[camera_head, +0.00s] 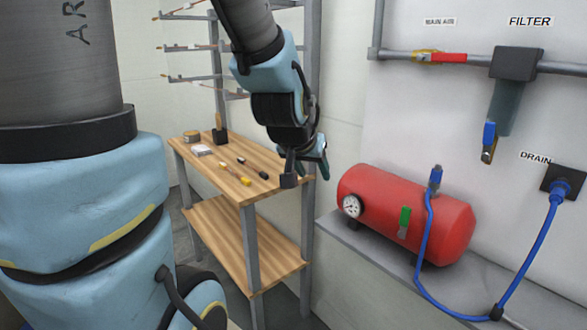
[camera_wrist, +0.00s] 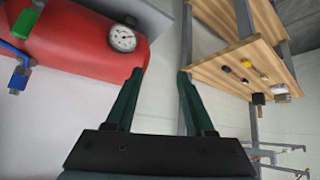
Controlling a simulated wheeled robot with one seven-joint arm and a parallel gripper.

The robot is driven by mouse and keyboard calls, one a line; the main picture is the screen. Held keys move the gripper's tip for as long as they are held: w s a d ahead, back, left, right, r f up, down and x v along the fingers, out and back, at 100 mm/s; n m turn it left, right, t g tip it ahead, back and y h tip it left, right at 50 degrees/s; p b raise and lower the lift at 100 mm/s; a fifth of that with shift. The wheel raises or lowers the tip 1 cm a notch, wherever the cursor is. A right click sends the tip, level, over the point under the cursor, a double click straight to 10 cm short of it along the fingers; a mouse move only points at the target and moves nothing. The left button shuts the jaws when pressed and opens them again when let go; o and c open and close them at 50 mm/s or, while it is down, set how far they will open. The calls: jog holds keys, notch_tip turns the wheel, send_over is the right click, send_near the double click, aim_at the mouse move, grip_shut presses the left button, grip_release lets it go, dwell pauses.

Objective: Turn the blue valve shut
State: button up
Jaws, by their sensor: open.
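The blue valve (camera_head: 488,140) is a small brass valve with a blue handle under the grey filter bowl (camera_head: 505,105), at the right of the head view. Its handle stands roughly upright, in line with the bowl above. I do not make out this valve in the wrist view. My gripper (camera_head: 306,172) is open and empty, in mid-air well left of the valve, by the wooden shelf's right end. In the wrist view its two green fingers (camera_wrist: 160,85) stand apart with nothing between them.
A red tank (camera_head: 450,222) with a gauge (camera_head: 352,206), a green handle (camera_head: 405,220) and a blue hose fitting (camera_head: 435,178) sits on a grey ledge (camera_head: 365,245). A wooden shelf (camera_head: 225,182) holds tools.

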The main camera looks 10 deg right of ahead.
jog(key=shift+n+g+y, duration=0.5)
jog(key=shift+g+y, duration=0.1)
jog(key=shift+s+a+f+p, duration=0.1)
jog(key=shift+a+f+p, duration=0.15)
jog(key=shift+a, duration=0.75)
jog(key=shift+a+f+p, duration=0.2)
jog(key=shift+a, duration=0.8)
